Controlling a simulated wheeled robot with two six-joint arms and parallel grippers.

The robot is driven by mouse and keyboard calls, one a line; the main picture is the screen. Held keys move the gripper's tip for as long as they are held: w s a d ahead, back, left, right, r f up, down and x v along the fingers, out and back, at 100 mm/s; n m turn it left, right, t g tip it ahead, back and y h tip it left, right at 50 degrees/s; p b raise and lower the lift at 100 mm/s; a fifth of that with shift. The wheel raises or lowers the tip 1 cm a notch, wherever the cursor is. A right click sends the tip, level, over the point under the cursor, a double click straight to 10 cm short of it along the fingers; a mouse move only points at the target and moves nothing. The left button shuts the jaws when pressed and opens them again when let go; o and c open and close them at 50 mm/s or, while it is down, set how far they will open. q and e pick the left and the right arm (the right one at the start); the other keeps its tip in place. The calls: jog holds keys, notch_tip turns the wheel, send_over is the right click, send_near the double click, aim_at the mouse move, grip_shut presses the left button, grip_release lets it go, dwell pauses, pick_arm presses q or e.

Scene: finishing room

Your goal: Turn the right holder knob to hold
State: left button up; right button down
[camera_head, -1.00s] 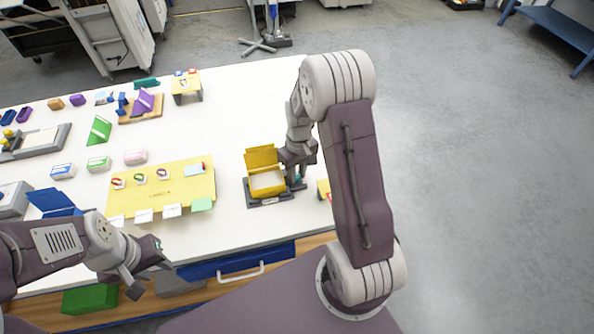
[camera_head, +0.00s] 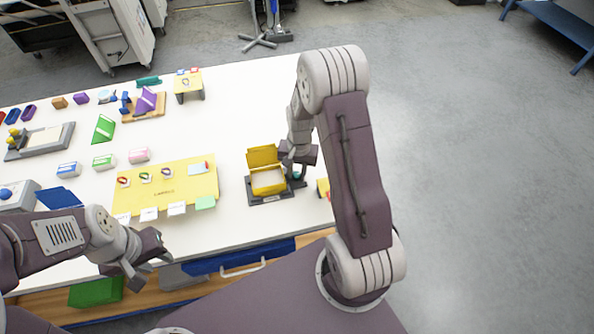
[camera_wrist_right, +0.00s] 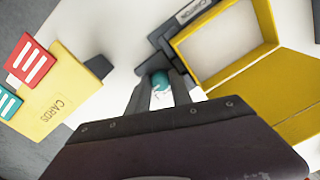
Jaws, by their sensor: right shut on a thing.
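The right holder is a dark grey base (camera_head: 257,199) near the table's right side, with an open yellow carton (camera_head: 256,184) seated in it. Its teal knob (camera_head: 299,174) is at the base's right side. In the right wrist view the round knob (camera_wrist_right: 160,80) sits between my two finger tips, with a white mark on it. My right gripper (camera_head: 297,168) is shut on the knob, pointing down; in the wrist view its fingers (camera_wrist_right: 160,90) flank the knob. My left gripper (camera_head: 150,260) is open and empty near the table's front edge, away from the holder.
A yellow board (camera_head: 165,192) with rings and cards lies left of the holder. A blue drawer front (camera_head: 240,257) is below the table edge. The table behind the carton is clear.

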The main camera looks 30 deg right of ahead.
jog(key=shift+w+r+m, duration=0.1)
jog(key=shift+w+m, duration=0.05)
jog(key=shift+m, duration=0.35)
jog(key=c, duration=1.1)
grip_release()
jog(key=shift+c, duration=0.2)
